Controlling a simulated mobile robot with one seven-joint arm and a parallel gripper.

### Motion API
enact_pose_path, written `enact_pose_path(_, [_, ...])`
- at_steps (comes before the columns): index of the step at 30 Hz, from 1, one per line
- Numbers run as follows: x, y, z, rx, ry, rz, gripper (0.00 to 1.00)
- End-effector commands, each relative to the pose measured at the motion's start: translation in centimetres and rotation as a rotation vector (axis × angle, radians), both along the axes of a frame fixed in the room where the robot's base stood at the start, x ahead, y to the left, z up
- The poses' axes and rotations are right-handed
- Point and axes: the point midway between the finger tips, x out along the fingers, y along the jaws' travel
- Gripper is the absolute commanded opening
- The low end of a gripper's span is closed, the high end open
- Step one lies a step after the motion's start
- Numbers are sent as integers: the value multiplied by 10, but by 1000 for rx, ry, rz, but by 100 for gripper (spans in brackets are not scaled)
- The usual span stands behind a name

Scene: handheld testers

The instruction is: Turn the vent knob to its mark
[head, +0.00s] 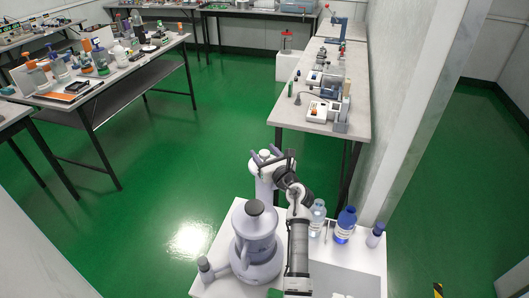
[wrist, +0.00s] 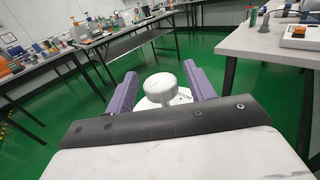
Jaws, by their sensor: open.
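The vent knob is a round white knob (wrist: 160,88) on a white plate (wrist: 181,98) with dark lettering, only partly readable, and a small dark mark at its right edge. My gripper (wrist: 160,72) is open, with one purple finger on each side of the knob. Gaps show between the fingers and the knob, and I see no contact. In the head view my gripper (head: 267,158) is at the top of a white post, where the pale knob (head: 264,153) shows small between the fingers. Whether the knob stands at its mark I cannot tell.
A white bench in front of me holds a grey lidded vessel (head: 256,225), a clear bottle (head: 317,218), a blue bottle (head: 345,225) and a small capped bottle (head: 375,236). A table with handheld instruments (head: 317,111) stands beyond. Green floor (head: 190,150) is open to the left.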

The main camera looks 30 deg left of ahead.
Motion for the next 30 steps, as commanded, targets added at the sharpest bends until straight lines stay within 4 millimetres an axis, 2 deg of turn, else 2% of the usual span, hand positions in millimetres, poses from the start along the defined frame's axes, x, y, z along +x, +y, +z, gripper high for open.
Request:
enact_pose_path(8, [1,2,0,1,1,0,54])
enact_pose_path(11, [1,2,0,1,1,0,44])
enact_pose_path(18, [1,2,0,1,1,0,12])
enact_pose_path(30, [2,0,-5,-1,-1,77,11])
